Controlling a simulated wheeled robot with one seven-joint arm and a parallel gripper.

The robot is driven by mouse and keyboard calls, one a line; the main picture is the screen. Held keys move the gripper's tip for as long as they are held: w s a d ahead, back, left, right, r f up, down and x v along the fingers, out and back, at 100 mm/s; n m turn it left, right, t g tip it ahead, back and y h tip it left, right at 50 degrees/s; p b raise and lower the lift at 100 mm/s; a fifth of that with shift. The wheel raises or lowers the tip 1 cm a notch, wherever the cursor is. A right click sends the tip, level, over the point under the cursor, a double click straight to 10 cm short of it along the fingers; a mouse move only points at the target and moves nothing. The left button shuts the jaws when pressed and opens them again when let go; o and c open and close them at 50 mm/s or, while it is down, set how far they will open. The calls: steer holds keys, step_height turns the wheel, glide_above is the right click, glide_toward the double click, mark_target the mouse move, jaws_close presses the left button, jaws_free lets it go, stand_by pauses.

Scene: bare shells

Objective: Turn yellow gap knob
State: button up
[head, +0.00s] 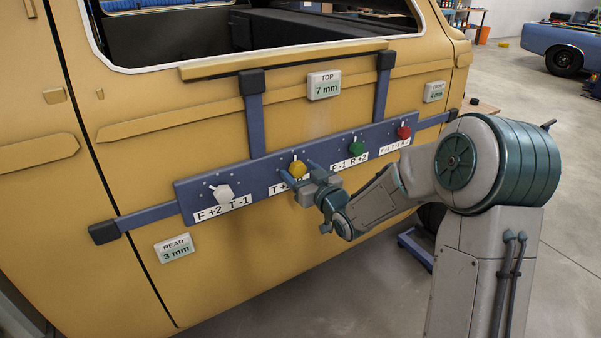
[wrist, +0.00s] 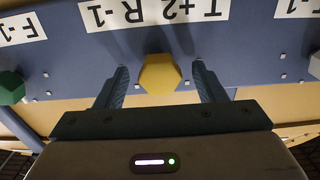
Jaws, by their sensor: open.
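The yellow knob (head: 298,168) sits on a blue panel (head: 257,172) fixed across the yellow car door. In the wrist view the yellow knob (wrist: 160,75) is six-sided and lies between my two fingers, with a gap on each side. A label reading "T+2 R-1" (wrist: 155,10) is beside it. My gripper (head: 311,171) is open and empty at the panel, just right of the yellow knob in the head view. In the wrist view my gripper (wrist: 160,70) has one finger on either side of the knob, not visibly touching it.
A white knob (head: 223,192) is left of the yellow one; a green knob (head: 356,148) and a red knob (head: 403,132) are to its right. Gap plates read "TOP 7 mm" (head: 324,85), "REAR 3 mm" (head: 174,248) and "FRONT 4 mm" (head: 434,91).

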steer(key=c, duration=1)
steer(key=shift+o, duration=0.2)
steer(key=shift+f+b, duration=0.15)
steer(key=shift+b, duration=0.45)
steer(key=shift+f+n+b, duration=0.15)
steer(key=shift+n+b, duration=0.65)
steer(key=shift+b, duration=0.3)
steer(key=n+b, duration=0.2)
steer(key=b, duration=0.2)
steer(key=shift+f, duration=0.1)
steer(key=n+b, duration=0.3)
steer(key=b, duration=0.1)
steer(key=shift+b, duration=0.35)
steer(key=shift+r+n+b, duration=0.25)
steer(key=shift+n+b, duration=0.75)
steer(key=shift+b, duration=0.1)
steer(key=shift+r, duration=0.1)
